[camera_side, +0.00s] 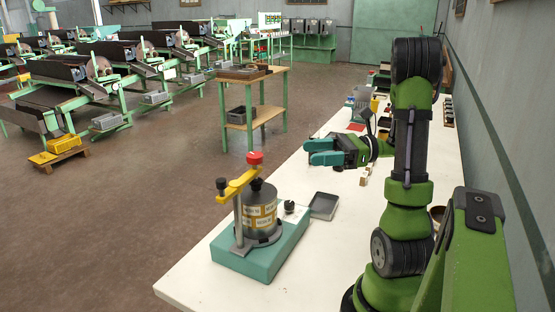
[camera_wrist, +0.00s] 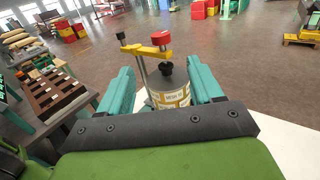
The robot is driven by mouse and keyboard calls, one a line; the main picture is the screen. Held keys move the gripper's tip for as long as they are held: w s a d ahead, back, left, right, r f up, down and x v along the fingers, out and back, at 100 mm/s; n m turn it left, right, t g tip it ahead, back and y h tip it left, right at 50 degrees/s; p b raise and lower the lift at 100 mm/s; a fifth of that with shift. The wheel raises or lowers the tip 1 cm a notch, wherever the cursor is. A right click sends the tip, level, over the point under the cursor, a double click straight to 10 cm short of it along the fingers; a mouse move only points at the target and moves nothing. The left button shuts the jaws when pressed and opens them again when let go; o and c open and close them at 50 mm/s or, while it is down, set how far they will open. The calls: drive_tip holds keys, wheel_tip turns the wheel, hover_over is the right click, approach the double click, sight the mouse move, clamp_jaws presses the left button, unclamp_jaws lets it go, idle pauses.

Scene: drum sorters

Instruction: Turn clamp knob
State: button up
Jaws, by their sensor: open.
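A clamp device with a teal base (camera_side: 262,249) stands on the white table. A grey drum (camera_side: 262,216) with a yellow label band sits on it, topped by a black knob (camera_side: 257,184). A yellow clamp bar (camera_side: 238,186) reaches over from a post, with a red knob (camera_side: 255,158) at one end and a black knob (camera_side: 221,183) at the other. The wrist view also shows the red knob (camera_wrist: 161,38). I cannot tell which is the clamp knob. My gripper (camera_side: 322,152) is open and empty, above the table behind the device, apart from it.
A small dark tray (camera_side: 324,205) lies beside the device, and a small black dial (camera_side: 289,206) shows on a white panel. Small blocks (camera_side: 364,176) and bins (camera_side: 362,95) stand farther back. A wooden cart (camera_side: 254,100) stands off the table. The table's front part is bare.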

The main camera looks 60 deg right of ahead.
sight(248, 155)
drive_tip(key=x, duration=1.6)
drive_tip(key=shift+w, duration=0.25)
drive_tip(key=c, duration=1)
drive_tip(key=shift+o, duration=0.2)
